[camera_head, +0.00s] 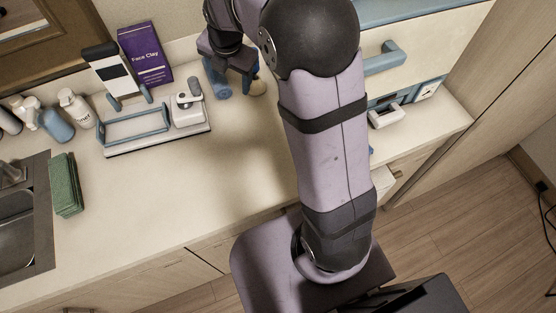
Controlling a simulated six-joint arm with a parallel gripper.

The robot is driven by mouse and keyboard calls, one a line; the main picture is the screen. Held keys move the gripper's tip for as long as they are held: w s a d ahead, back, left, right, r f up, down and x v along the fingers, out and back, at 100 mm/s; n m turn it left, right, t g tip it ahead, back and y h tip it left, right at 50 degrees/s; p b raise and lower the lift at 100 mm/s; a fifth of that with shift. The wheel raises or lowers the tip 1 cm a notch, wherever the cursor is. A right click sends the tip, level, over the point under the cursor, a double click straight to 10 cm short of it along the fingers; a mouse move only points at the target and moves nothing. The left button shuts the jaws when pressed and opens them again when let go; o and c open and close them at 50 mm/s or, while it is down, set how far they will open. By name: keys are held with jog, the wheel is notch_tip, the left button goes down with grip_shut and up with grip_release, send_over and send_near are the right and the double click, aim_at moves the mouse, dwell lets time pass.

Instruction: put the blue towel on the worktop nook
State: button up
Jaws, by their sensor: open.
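A small blue bundle (217,84), which looks like the blue towel, is on the worktop near the back wall. It is partly hidden by my gripper (231,78). My gripper is open and points down over this spot, with the blue bundle at its left side. I cannot tell whether the fingers touch it. The worktop nook appears to be the recess at the right under the blue-handled cabinet, with bare worktop (440,121) at its front. My arm hides part of its left side.
A wax warmer unit with a blue frame (135,127) and a purple Face Clay box (146,56) stand left. Bottles (57,122), a green cloth (66,185) and a sink (18,235) are further left. The middle worktop is clear.

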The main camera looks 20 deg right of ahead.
jog(key=s+d+f+m+g, duration=0.1)
jog(key=s+m, duration=0.7)
jog(key=s+f+m+g, duration=0.1)
jog(key=s+f+m, duration=0.1)
jog(key=s+m, duration=0.7)
jog(key=s+d+f+m+g, duration=0.1)
jog(key=s+f+m, duration=0.1)
jog(key=s+m, duration=0.6)
jog(key=shift+s+d+f+m, duration=0.15)
jog(key=shift+s+d+m, duration=0.25)
jog(key=shift+m, duration=0.3)
